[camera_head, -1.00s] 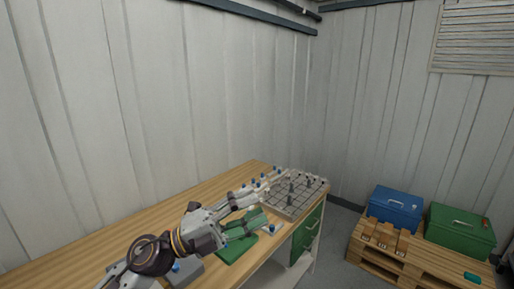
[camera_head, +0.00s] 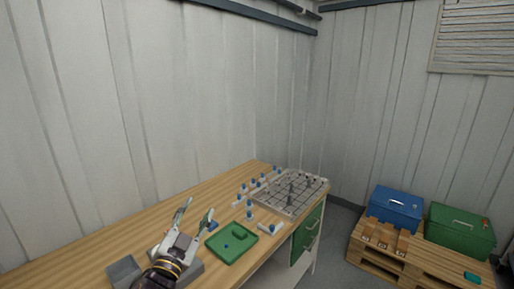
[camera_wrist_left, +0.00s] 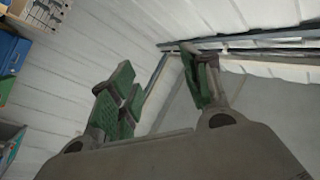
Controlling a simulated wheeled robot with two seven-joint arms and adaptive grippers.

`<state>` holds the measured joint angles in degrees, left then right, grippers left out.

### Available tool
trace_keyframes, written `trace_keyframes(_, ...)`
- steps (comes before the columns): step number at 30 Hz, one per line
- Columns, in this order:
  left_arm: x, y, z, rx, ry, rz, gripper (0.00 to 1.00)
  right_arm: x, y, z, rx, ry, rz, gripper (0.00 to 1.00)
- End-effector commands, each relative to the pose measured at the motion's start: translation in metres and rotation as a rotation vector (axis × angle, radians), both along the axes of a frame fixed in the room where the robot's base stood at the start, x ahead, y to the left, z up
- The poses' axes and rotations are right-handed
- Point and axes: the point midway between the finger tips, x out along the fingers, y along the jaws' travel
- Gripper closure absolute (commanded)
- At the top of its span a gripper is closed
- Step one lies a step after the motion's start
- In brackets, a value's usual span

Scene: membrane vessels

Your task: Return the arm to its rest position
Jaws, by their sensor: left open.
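My left gripper (camera_head: 194,222) is at the lower middle of the head view, over the near part of the wooden bench. Its fingers point up and away, spread apart with nothing between them. My right gripper is in neither view.
A green tray (camera_head: 232,252) with small pieces lies right of the gripper. A grey gridded rack (camera_head: 290,205) stands at the bench's (camera_head: 150,224) far end, with several blue-topped vessels beside it. Blue (camera_head: 396,207) and green (camera_head: 460,232) boxes stand on a pallet at right.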

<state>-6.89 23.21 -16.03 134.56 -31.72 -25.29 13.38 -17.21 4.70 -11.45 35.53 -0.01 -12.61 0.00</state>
Motion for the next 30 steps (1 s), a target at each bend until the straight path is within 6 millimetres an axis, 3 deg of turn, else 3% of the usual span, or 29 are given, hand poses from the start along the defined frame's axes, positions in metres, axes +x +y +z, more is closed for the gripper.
trace_keyframes(8,-0.011,0.036,-0.079,-0.107,0.304,0.148,0.52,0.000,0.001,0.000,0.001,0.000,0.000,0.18)
trace_keyframes(14,-0.035,0.054,-0.140,-0.166,0.540,0.234,0.52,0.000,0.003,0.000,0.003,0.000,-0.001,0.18)
trace_keyframes(24,-0.107,0.066,-0.235,-0.236,0.959,0.332,0.52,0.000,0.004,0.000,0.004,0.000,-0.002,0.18)
trace_keyframes(30,-0.157,0.064,-0.275,-0.260,1.187,0.358,0.52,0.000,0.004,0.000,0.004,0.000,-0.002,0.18)
